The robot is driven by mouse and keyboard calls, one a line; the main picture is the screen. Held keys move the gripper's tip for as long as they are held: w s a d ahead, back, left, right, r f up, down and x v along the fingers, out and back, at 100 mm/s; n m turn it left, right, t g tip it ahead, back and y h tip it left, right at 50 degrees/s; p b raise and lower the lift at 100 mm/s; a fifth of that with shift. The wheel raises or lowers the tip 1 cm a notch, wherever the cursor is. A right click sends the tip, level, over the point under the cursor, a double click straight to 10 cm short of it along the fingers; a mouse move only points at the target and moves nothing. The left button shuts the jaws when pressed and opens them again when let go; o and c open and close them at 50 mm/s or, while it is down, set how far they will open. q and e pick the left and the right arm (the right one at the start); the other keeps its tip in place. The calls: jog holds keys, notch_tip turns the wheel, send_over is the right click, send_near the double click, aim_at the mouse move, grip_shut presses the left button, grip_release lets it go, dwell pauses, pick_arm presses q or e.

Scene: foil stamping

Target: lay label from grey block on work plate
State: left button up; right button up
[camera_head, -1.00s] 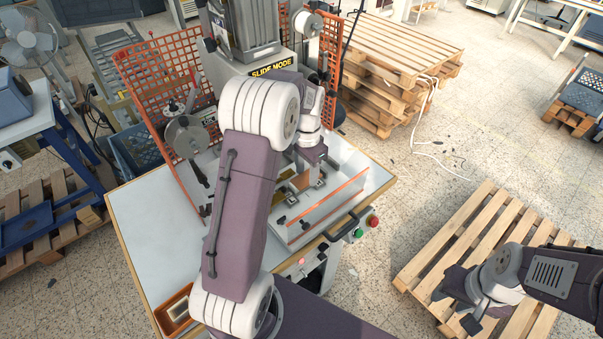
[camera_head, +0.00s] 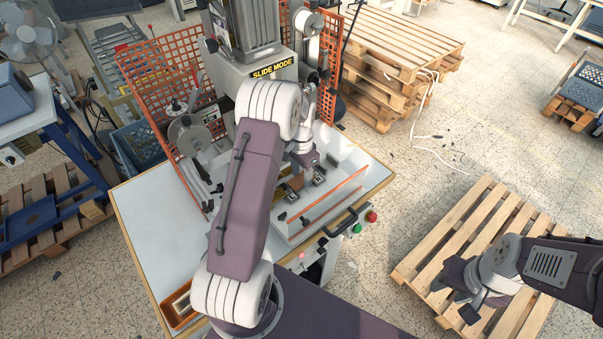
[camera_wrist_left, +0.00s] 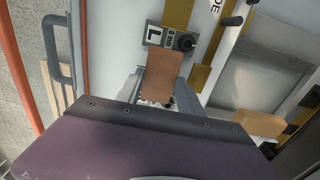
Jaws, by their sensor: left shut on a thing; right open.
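My left gripper (camera_head: 308,172) is over the pale slide fixture (camera_head: 305,228) in front of the press. The gripper is shut on the label's near end. The grey block is not clearly identifiable. My right gripper (camera_head: 458,300) is open and empty over a pallet at the right.
The press (camera_head: 262,75) with its "SLIDE MODE" sign stands behind the fixture. Orange mesh guards (camera_head: 165,85) flank it. A black handle (camera_head: 342,222) and an orange-edged clear strip (camera_head: 325,205) line the fixture's front. An orange tray (camera_head: 172,308) lies at the table's near left.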

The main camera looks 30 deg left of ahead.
aim_at(301, 179)
pick_arm(q)
jog(key=shift+f, duration=0.2)
jog(key=o, duration=1)
jog(key=shift+s+d+r, duration=0.1)
jog(key=shift+r, duration=0.4)
notch_tip(301, 179, up, 12)
jog(key=b, duration=0.1)
jog(key=shift+f+b, duration=0.2)
jog(key=shift+b, duration=0.15)
jog(key=shift+w, duration=0.2)
